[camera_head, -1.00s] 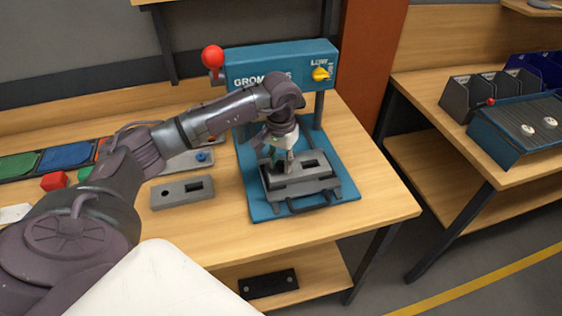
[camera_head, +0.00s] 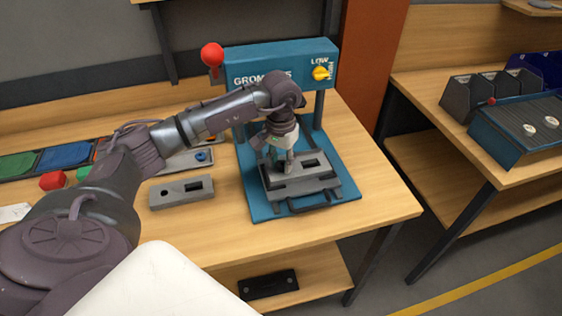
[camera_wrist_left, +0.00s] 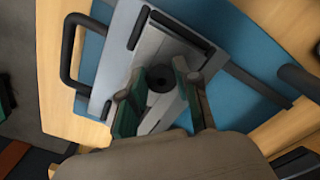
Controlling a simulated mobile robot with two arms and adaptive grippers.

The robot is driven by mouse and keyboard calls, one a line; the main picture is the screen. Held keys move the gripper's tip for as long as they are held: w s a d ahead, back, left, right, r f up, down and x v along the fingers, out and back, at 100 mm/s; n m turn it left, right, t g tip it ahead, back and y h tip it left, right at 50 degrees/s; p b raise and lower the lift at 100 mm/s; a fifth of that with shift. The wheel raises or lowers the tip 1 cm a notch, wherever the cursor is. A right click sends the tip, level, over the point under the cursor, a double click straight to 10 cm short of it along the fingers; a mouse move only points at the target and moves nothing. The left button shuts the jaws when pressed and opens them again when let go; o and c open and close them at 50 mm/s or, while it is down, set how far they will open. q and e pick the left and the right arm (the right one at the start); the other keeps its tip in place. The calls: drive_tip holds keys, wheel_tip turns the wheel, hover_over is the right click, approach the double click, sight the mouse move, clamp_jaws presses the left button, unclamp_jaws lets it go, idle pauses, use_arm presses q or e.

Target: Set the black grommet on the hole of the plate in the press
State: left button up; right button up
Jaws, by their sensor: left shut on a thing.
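The grey plate (camera_head: 326,179) lies on the blue base of the press (camera_head: 345,206). Its rectangular slot shows to the right of my gripper; its round hole is hidden in the head view. My left gripper (camera_head: 287,167) points down with its fingertips low over the plate. In the left wrist view my left gripper (camera_wrist_left: 160,82) is shut on the black grommet (camera_wrist_left: 160,77), a dark ring between the fingertips. The grey plate (camera_wrist_left: 151,48) is right behind it there. I cannot tell whether the grommet touches the plate. My right gripper is not in view.
The press has a red-knobbed lever (camera_head: 212,54) and a yellow dial (camera_head: 321,73). A second grey plate (camera_head: 181,192) lies left of the press, with a tray holding a blue ring (camera_head: 203,156) behind it. Coloured bins (camera_head: 66,155) stand far left. The table's front right is clear.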

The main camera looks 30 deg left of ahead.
sight(281, 165)
use_arm(q)
drive_tip(key=shift+f+b, duration=0.15)
drive_tip(key=shift+b, duration=0.3)
idle(0.5)
drive_tip(key=o, duration=0.8)
drive_tip(key=shift+o, duration=0.2)
wheel_tip(281, 165, up, 8)
drive_tip(key=shift+f, duration=0.2)
